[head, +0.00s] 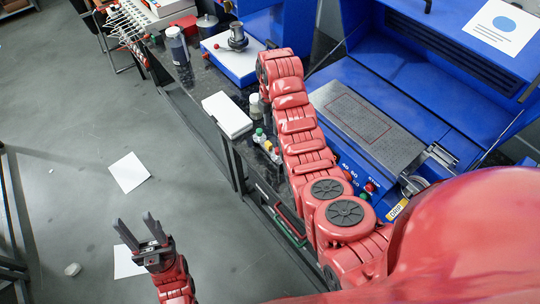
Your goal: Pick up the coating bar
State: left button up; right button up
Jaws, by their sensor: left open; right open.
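I cannot make out the coating bar for certain. A short metallic bar-like part (440,156) sits at the right end of the grey perforated plate (362,125) on the blue machine, and I cannot tell if it is the coating bar. My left gripper (137,225) is open and empty, low at the left over the floor, well away from the bench. My red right arm reaches up across the middle of the head view, in front of the machine's left edge. Its gripper does not show, and the arm hides part of the bench.
The blue machine (420,55) has a raised lid and front knobs. On the dark bench stand a white box (227,115), a dark bottle (176,46), small vials (256,106) and a blue-and-white device (233,62). White sheets (129,172) lie on the open grey floor.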

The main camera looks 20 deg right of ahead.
aim_at(267, 146)
notch_tip(267, 146, down, 3)
jog(key=shift+s+a+p, duration=0.1)
jog(key=shift+s+p, duration=0.05)
jog(key=shift+p, duration=1)
jog(key=f, duration=0.1)
jog(key=f+p, duration=0.2)
jog(key=shift+s+a+f, duration=0.1)
jog(key=shift+s+a, duration=0.05)
jog(key=shift+a, duration=0.15)
jog(key=shift+f+p, duration=0.3)
jog(key=shift+f, duration=0.65)
grip_shut()
